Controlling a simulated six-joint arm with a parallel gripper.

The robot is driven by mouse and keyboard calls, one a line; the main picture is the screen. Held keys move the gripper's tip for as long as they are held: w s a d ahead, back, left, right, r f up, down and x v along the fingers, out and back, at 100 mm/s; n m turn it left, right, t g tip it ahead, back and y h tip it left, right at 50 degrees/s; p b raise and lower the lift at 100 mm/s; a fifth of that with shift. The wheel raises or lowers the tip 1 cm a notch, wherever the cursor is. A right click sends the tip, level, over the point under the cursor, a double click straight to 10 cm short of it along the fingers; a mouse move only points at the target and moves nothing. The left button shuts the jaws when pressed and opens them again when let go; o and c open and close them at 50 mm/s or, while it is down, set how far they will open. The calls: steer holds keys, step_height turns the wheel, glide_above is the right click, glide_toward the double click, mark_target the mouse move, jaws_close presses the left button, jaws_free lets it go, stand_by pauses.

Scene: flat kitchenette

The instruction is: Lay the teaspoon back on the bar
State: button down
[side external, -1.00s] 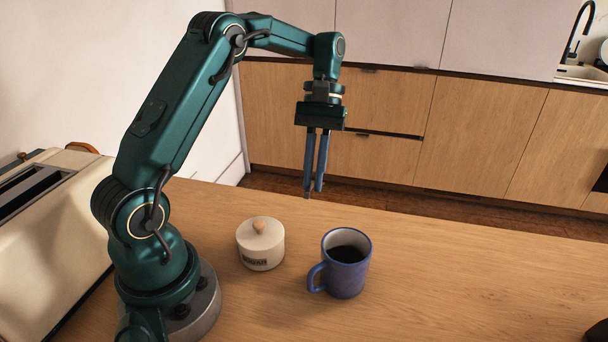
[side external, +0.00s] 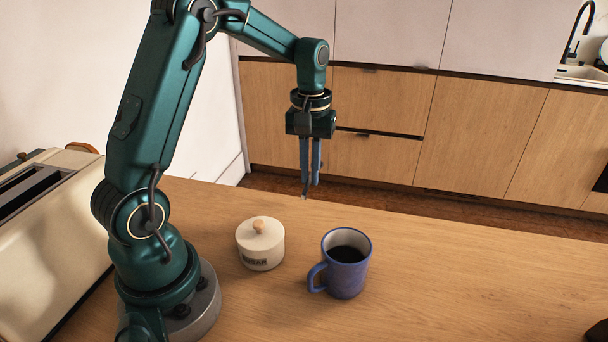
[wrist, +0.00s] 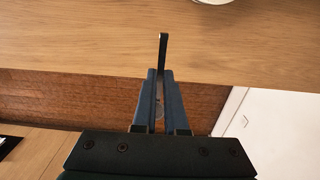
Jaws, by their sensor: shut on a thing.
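My gripper (side external: 310,183) points down near the far edge of the wooden bar (side external: 450,270). Its blue fingers are close together, shut on the teaspoon. In the side view only a small dark tip of the teaspoon (side external: 304,195) shows below the fingers. In the wrist view the teaspoon (wrist: 163,48) sticks out past the fingertips (wrist: 159,74) as a thin dark bar, seen against the bar top (wrist: 80,42). I cannot tell how high the spoon's tip is above the wood.
A blue mug (side external: 345,278) with dark liquid stands front right of the gripper. A cream lidded pot (side external: 261,250) stands left of the mug. A cream toaster (side external: 45,240) is at the far left.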

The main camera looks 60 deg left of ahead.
glide_above(337, 222)
step_height(337, 222, down, 4)
steer(key=shift+r, duration=0.15)
steer(key=shift+f, duration=2)
steer(key=c, duration=1)
jaws_free()
steer(key=shift+f, duration=0.1)
steer(key=shift+o, duration=0.2)
